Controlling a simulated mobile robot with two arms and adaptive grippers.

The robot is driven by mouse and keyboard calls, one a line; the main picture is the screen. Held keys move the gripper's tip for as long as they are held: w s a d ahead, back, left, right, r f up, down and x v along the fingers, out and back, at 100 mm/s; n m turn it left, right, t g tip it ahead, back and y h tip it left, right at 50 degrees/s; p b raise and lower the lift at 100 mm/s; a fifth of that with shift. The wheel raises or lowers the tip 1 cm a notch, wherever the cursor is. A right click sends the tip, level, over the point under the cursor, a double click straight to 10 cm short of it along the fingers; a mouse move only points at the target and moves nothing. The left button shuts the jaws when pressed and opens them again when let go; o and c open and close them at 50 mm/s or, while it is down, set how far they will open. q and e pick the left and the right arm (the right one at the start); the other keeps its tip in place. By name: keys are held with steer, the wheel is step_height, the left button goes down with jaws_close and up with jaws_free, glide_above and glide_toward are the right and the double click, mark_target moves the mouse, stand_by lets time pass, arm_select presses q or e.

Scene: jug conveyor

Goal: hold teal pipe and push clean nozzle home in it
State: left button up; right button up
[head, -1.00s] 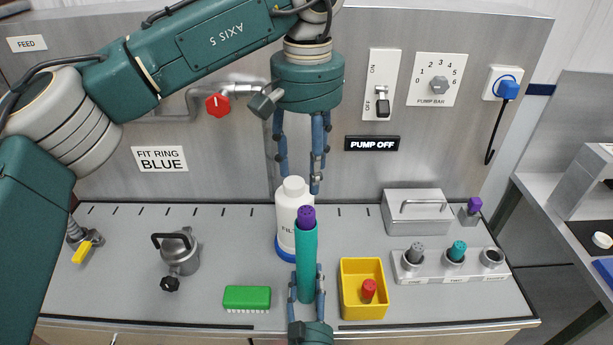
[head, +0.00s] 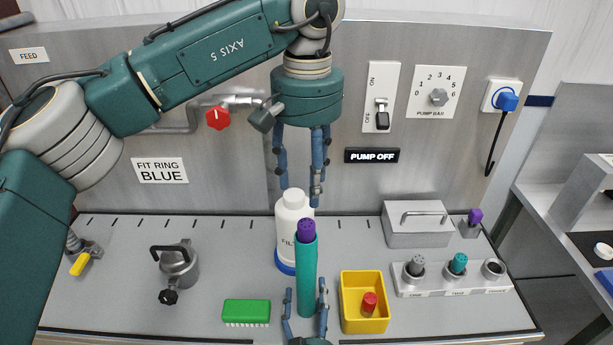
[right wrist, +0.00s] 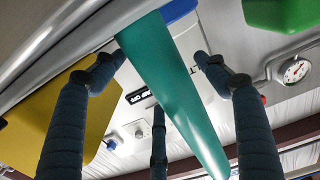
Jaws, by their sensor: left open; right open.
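The teal pipe (head: 307,280) is upright near the front middle of the bench. A purple nozzle (head: 306,229) protrudes from its top; its depth inside is hidden. My right gripper (head: 306,298) comes in from the front, low down, its fingers open on either side of the pipe. In the right wrist view the pipe (right wrist: 175,85) runs between the spread fingers, with gaps beside it. My left gripper (head: 299,196) points down from above, open and empty, its fingertips a little above the nozzle in the picture and in front of the steel panel.
A white bottle (head: 291,218) with a blue base is close behind the pipe. A yellow bin (head: 349,322) holding a red part is at right, a green brush (head: 246,311) at left. The nozzle rack (head: 438,286), steel box (head: 416,232) and steel pot (head: 180,268) stand farther off.

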steer(key=s, duration=1.1)
steer(key=shift+s, duration=0.4)
steer(key=shift+r, duration=0.1)
steer(key=shift+s, duration=0.1)
